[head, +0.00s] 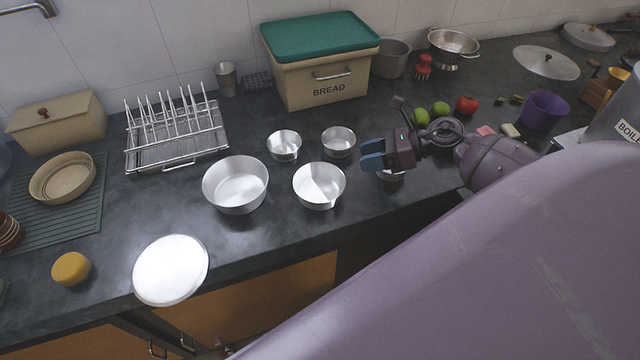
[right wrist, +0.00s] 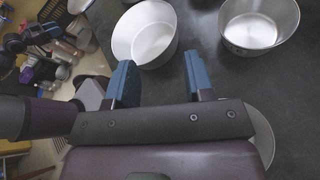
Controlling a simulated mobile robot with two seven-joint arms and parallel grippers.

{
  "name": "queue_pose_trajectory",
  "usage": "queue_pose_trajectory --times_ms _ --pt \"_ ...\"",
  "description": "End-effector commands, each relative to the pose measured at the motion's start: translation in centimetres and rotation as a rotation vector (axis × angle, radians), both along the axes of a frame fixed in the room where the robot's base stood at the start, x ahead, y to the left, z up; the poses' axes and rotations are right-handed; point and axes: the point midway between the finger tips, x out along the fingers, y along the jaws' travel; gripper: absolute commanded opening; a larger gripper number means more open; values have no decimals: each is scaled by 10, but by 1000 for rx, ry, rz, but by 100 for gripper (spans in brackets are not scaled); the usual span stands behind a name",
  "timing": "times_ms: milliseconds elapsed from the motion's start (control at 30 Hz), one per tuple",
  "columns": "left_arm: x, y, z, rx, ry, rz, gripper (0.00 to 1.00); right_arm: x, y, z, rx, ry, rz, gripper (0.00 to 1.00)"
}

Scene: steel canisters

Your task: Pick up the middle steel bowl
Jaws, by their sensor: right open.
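Several steel bowls stand on the dark counter in the head view. A medium bowl (head: 319,186) stands between a larger bowl (head: 236,186) at left and a partly hidden steel bowl (head: 391,176) under my right gripper. Two smaller bowls (head: 284,146) (head: 338,142) stand behind. My right gripper (head: 372,155) is open and empty, right of the medium bowl and apart from it, pointing left. In the right wrist view its fingers (right wrist: 161,82) are spread, with one steel bowl (right wrist: 147,36) ahead and another (right wrist: 258,24) at upper right. My left gripper is out of view.
A bread bin (head: 325,92), a dish rack (head: 177,140) and a grey pot (head: 391,60) stand at the back. A white round plate or lid (head: 171,270) lies near the front edge. Green fruits (head: 440,109) and a red fruit (head: 467,105) are behind my right wrist.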

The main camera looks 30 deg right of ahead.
Motion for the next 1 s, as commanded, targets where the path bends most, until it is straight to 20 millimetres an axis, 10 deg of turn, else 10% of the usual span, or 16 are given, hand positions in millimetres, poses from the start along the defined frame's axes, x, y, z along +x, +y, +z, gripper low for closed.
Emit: queue_pose_trajectory --times_ms 1000 --pt "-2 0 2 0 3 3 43 61 70 -45 2 -1 -3 48"
